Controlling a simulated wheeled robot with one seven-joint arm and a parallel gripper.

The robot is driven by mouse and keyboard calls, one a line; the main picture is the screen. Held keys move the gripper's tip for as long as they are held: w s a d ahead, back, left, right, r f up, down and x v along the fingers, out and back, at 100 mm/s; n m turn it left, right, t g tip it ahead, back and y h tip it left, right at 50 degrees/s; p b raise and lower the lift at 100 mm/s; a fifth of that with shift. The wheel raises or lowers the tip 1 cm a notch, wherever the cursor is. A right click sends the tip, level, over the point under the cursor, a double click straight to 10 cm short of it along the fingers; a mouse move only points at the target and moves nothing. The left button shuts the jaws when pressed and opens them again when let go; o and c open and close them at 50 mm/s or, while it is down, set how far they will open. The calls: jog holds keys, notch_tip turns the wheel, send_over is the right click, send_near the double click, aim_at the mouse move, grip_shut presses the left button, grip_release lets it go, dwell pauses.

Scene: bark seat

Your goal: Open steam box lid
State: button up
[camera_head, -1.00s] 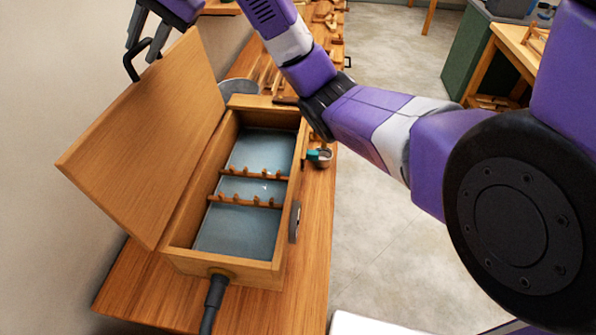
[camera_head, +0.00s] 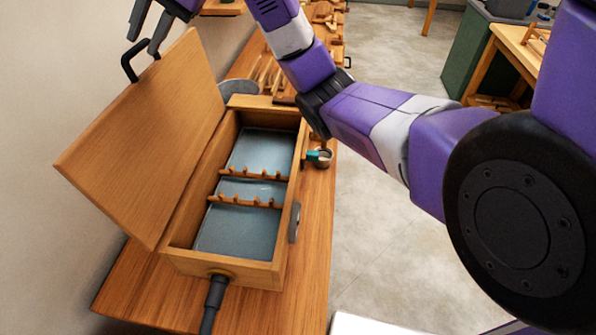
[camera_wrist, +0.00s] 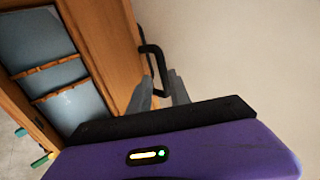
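The steam box (camera_head: 225,277) is a long wooden box with a blue-grey inside and two pegged wooden racks. Its wooden lid (camera_head: 150,140) is raised and tilts back toward the wall. A black bar handle (camera_head: 128,62) is on the lid's upper edge. My gripper (camera_head: 143,42) is at the top left of the head view, just above the handle. In the wrist view, my gripper (camera_wrist: 161,85) has its grey fingers apart, with the black handle (camera_wrist: 153,52) just beyond and partly between them. I cannot tell whether they touch it.
The box stands on a wooden bench (camera_head: 316,240). A dark hose (camera_head: 212,305) joins its near end. The wall is close on the left; open floor lies right of the bench.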

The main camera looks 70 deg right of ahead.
jog(key=shift+v, duration=2.45)
jog(key=shift+s, duration=0.1)
